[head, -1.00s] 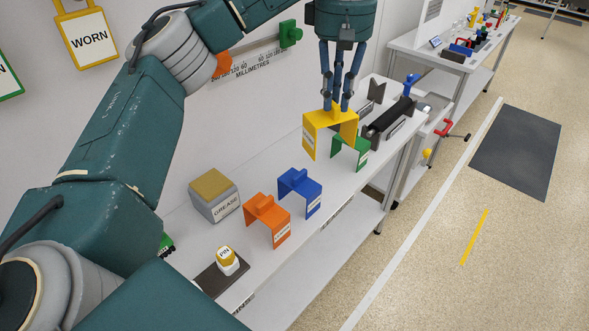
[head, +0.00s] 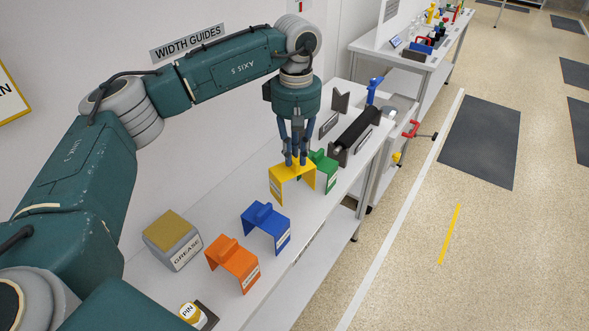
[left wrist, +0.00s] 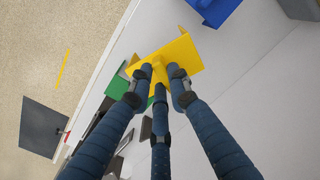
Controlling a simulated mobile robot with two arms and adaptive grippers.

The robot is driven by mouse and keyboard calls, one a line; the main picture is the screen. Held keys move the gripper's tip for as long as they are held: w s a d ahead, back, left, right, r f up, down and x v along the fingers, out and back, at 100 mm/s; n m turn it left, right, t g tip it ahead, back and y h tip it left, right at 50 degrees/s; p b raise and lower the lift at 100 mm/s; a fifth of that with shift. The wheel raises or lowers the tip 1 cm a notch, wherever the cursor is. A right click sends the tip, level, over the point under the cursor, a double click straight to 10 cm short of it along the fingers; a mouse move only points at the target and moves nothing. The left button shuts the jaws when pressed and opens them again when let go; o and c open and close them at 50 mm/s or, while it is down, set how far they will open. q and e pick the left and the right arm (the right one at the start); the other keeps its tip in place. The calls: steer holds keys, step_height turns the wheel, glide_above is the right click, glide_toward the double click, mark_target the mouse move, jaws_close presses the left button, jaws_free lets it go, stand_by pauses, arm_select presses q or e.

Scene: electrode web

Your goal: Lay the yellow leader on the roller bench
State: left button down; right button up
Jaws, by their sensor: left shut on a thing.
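The yellow leader (head: 281,174) is a bent sheet with a top and two legs, in the row on the white bench (head: 325,205), between a blue and a green one. My left gripper (head: 296,163) points down from above and is shut on the tab on its top. The left wrist view shows the fingers (left wrist: 160,76) closed around that tab, with the yellow sheet (left wrist: 196,55) spread beyond them. I cannot tell whether its lower edges touch the bench. A black roller (head: 358,130) lies in dark supports farther along. My right gripper is not in view.
A green leader (head: 324,170) stands close behind the yellow one. A red-handled crank (head: 412,130) juts from the bench's far end.

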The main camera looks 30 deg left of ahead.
mark_target(295, 171)
arm_select(q)
step_height(295, 171, down, 2)
steer(key=shift+f, duration=0.15)
step_height(295, 171, down, 3)
steer(key=shift+f+p, duration=0.2)
steer(key=shift+p, duration=0.35)
steer(key=shift+f, duration=0.5)
steer(key=c, duration=1.7)
jaws_free()
steer(key=shift+r, duration=0.1)
steer(key=shift+o, duration=0.3)
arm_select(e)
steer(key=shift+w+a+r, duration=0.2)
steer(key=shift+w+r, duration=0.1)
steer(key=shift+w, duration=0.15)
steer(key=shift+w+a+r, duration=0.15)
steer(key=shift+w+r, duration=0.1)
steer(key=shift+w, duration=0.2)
